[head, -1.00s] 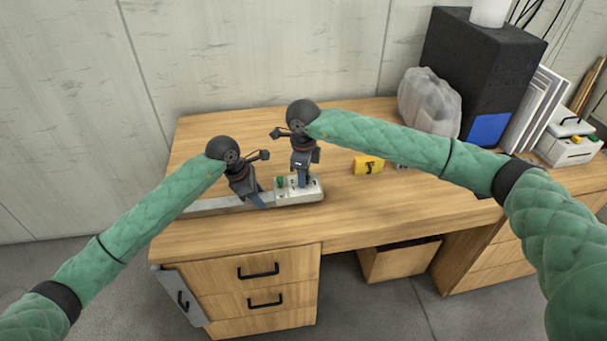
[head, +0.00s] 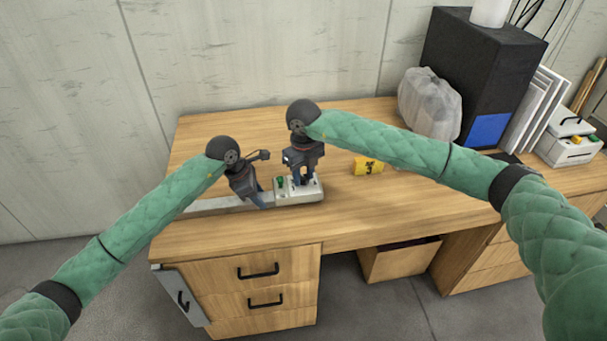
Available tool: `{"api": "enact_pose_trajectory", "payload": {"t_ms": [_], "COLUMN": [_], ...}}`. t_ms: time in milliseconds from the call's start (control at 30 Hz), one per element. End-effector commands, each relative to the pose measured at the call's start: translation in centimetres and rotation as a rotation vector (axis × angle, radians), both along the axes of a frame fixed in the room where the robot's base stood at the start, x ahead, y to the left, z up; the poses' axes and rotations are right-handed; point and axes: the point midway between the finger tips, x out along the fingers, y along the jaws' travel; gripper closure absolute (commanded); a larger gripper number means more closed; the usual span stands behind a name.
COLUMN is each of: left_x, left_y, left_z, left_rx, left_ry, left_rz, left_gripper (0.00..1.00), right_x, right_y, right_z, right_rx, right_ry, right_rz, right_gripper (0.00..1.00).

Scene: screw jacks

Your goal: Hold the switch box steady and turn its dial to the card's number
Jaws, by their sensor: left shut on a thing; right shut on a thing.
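The switch box (head: 312,196) is a small pale box on the desk, with a green part (head: 280,181) on its top. A long grey bar (head: 222,204) runs left from it, seemingly as its handle. My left gripper (head: 262,202) is shut on this bar close to the box. My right gripper (head: 298,182) points down onto the top of the box and is shut on the dial, which its fingers hide. The yellow card (head: 368,166) stands right of the box; its black mark looks like a 3 but is small.
The wooden desk (head: 400,210) is clear in front and right of the box. Farther right are a wrapped greyish bundle (head: 430,104), a dark cabinet (head: 480,70), leaning white panels (head: 530,110) and a white case (head: 570,145).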

Motion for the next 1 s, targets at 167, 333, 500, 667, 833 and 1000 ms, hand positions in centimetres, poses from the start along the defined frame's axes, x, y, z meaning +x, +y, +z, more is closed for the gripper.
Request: {"api": "enact_pose_trajectory", "payload": {"t_ms": [167,333,500,667,833,1000], "left_x": [-0.11,-0.11,-0.12,-0.11,-0.07,-0.03], "left_y": [-0.13,-0.14,-0.14,-0.14,-0.11,-0.08], "left_z": [0.04,0.04,0.04,0.04,0.04,0.04], "left_rx": [-0.002,-0.002,-0.002,-0.002,-0.002,-0.002], "left_ry": [0.001,0.001,0.001,0.001,0.0,0.0], "left_rz": [-0.004,-0.004,-0.004,-0.004,-0.002,-0.001], "left_gripper": [1.0,1.0,1.0,1.0,1.0,1.0], "right_x": [0.05,0.05,0.06,0.05,0.04,0.05], "right_y": [0.0,-0.01,-0.02,-0.03,-0.02,-0.02], "right_z": [-0.02,-0.03,-0.03,-0.02,-0.01,0.23], "right_rx": [0.0,0.0,0.0,0.0,0.0,0.0], "right_ry": [-0.001,-0.001,-0.001,-0.001,0.0,-0.001], "right_rz": [-0.025,-0.029,-0.029,-0.029,-0.028,-0.028], "right_gripper": [0.91,0.91,0.91,0.47,0.47,0.47]}}
